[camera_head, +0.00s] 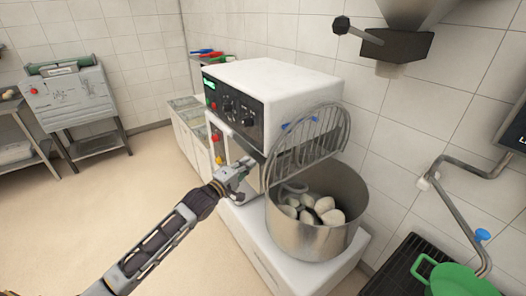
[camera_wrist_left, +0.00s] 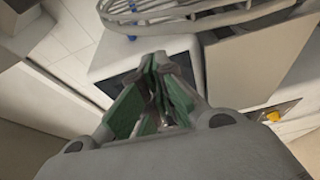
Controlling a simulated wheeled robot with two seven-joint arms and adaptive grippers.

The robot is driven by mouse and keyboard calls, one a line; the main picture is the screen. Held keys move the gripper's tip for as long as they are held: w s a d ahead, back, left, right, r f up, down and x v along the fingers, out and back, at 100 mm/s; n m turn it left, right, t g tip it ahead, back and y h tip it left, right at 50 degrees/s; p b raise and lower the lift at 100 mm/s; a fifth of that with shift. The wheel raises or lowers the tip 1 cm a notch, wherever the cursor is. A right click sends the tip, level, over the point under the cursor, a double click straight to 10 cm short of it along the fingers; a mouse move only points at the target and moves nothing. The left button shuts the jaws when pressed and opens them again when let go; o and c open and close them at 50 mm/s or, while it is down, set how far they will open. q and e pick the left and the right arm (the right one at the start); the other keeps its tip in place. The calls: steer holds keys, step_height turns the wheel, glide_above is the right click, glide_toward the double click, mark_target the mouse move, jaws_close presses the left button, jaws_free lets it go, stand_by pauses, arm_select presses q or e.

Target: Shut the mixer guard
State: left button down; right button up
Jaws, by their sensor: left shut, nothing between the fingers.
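The mixer (camera_head: 285,95) is a white box-shaped machine with a dark control panel. Its metal bowl (camera_head: 312,238) holds several pale dough pieces around a hook. The wire guard (camera_head: 312,140) stands tilted up above the bowl's back side, so the bowl's top is uncovered. The guard's bars also show at the top of the left wrist view (camera_wrist_left: 190,10). My left gripper (camera_head: 248,165) is shut and empty, in front of the mixer's body, left of the guard and bowl, apart from the guard as far as I can tell. My right gripper is not in view.
A green pan (camera_head: 460,280) sits on a dark grate at the lower right. A wall pipe (camera_head: 455,200) with a blue tap runs above it. A hopper (camera_head: 405,15) hangs at the upper right. Open floor (camera_head: 80,200) lies to the left.

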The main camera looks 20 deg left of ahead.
arm_select(q)
steer(key=shift+w, duration=0.15)
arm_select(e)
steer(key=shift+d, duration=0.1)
arm_select(q)
steer(key=shift+p+x, duration=0.5)
steer(key=shift+x, duration=4.35)
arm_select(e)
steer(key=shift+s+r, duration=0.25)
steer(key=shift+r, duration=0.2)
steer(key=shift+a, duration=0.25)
